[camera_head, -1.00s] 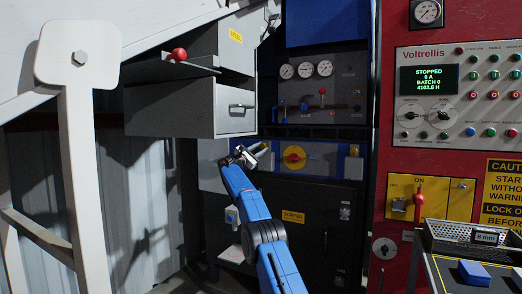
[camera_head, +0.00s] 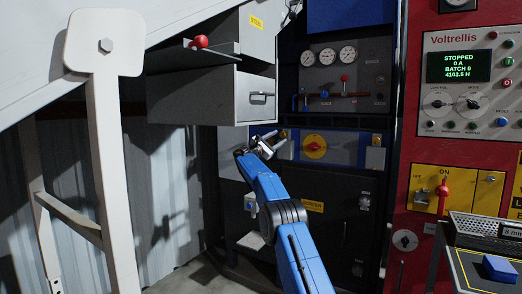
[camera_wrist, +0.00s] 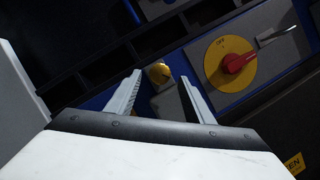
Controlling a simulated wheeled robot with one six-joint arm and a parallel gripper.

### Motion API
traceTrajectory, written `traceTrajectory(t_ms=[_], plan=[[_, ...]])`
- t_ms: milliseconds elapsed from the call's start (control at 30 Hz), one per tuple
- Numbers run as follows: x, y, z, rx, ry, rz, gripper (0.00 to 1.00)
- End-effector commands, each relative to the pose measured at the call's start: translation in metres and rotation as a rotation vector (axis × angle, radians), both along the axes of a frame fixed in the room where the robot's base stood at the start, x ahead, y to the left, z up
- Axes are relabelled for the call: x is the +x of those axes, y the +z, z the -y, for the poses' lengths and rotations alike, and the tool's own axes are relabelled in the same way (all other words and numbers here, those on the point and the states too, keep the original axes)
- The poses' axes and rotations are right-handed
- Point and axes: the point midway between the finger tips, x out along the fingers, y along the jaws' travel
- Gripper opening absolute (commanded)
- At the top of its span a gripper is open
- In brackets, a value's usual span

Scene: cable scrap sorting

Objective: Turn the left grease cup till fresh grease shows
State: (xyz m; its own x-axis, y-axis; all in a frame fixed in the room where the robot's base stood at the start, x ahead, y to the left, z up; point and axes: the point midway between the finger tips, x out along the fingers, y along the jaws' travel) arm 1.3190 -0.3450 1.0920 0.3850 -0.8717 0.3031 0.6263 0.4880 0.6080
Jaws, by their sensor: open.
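A small round brass-yellow cap, which looks like the left grease cup (camera_wrist: 158,74), sits on a grey plate left of a red-and-yellow rotary switch (camera_wrist: 236,62). In the wrist view it lies between the two open fingers of my gripper (camera_wrist: 160,80), close to the left fingertip. I cannot tell whether the fingers reach around it or stop short. No grease is visible on it. In the head view my gripper (camera_head: 274,141) is at the panel, left of the rotary switch (camera_head: 314,147), and partly hides the cup.
An open grey drawer unit (camera_head: 240,95) juts out above left of my gripper, with a red ball on a shelf (camera_head: 200,42). Gauges and a lever panel (camera_head: 340,80) are above. A red control cabinet (camera_head: 465,150) stands right. A white frame post (camera_head: 105,150) is left.

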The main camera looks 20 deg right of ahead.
Motion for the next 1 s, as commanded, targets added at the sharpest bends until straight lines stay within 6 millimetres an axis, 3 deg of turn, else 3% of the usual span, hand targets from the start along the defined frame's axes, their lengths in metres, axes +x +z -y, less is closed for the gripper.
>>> traceTrajectory(t_ms=[600, 800, 1000], plan=[[-0.042, -0.034, -0.098, 0.001, 0.002, -0.001, 0.47], [-0.052, -0.042, -0.12, -0.001, 0.0, -0.001, 0.47], [-0.056, -0.045, -0.128, -0.001, -0.001, 0.0, 0.47]])
